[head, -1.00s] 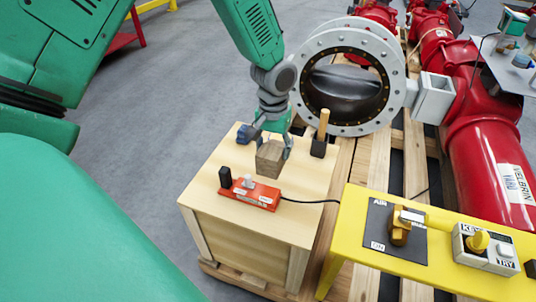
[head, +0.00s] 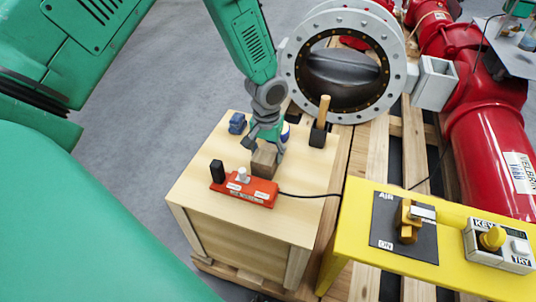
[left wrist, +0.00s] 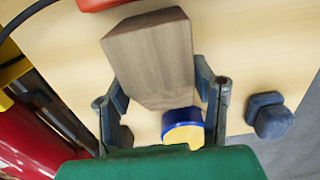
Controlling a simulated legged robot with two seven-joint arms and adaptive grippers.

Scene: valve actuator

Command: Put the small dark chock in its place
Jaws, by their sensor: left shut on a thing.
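My left gripper (head: 264,148) is shut on a brown wooden block (head: 264,162), the likeliest match for the small dark chock. The block also shows between the fingers in the left wrist view (left wrist: 152,58). It is just behind the red switch strip (head: 245,190), over the wooden box top (head: 205,150). I cannot tell whether it touches the top. A small black upright block (head: 217,172) stands at the strip's left end. My right gripper is not in view.
A blue piece (head: 237,123) sits at the box's back left. A wooden-handled tool in a black holder (head: 318,135) stands back right. A blue and yellow round thing (left wrist: 183,128) is beside the block. A yellow bench (head: 350,225) stands right; a large valve (head: 345,75) behind.

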